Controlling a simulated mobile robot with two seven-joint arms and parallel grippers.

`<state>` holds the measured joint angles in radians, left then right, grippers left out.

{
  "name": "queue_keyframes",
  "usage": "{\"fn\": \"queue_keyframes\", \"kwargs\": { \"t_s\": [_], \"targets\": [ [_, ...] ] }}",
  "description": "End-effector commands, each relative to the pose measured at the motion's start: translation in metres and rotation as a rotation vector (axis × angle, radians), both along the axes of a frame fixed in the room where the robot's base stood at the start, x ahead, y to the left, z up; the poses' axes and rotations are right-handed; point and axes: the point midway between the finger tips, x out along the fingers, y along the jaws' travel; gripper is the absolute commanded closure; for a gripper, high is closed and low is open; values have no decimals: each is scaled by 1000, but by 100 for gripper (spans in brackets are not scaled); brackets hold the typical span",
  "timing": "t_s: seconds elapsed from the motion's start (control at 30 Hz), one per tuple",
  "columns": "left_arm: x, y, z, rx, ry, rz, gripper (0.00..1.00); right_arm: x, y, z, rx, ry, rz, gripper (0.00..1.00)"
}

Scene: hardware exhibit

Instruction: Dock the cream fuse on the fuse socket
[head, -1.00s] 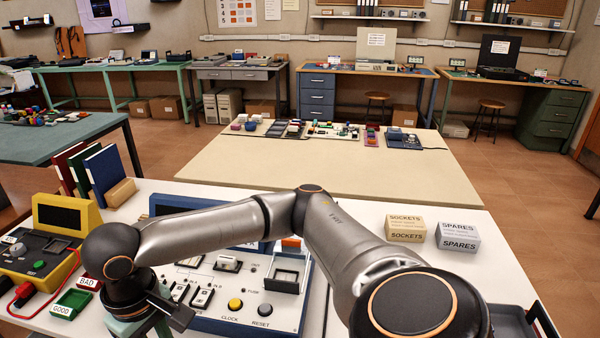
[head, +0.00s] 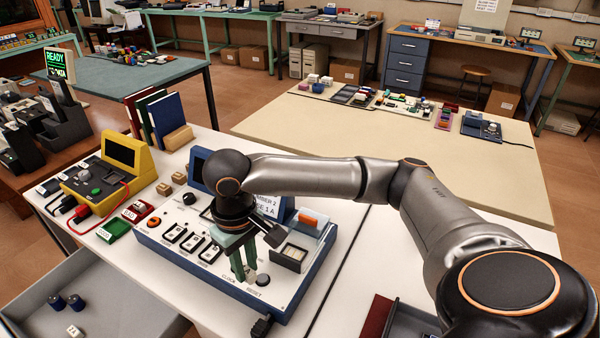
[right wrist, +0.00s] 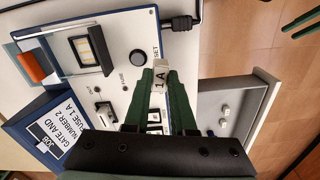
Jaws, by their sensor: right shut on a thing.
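My right gripper (head: 245,270) reaches down over the front right of the blue and white test panel (head: 180,262). In the right wrist view its green fingers (right wrist: 164,85) are shut on the cream fuse (right wrist: 162,72), marked 1A, near the RESET button (right wrist: 138,57) and the panel's front edge. The fuse is apart from the sockets and hard to make out in the head view. A black-framed bay (right wrist: 88,50) lies beside an open clear cover with an orange handle (right wrist: 31,67). A smaller slot holds a pale block (right wrist: 104,110). I cannot tell which is the fuse socket. My left gripper is not in view.
A grey tray (head: 120,275) at the front left holds blue cylinders (head: 66,302) and a marked white block (head: 73,331). The beige table behind has clear space.

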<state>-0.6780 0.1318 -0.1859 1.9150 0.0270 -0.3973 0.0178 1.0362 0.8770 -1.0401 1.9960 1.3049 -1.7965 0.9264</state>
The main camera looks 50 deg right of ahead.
Motion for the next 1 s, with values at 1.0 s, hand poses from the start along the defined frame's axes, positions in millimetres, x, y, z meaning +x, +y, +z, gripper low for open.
{"fn": "queue_keyframes", "kwargs": {
  "t_s": [1.0],
  "targets": [
    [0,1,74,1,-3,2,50,16,-125,-24,0,1,209,100]
  ]
}}
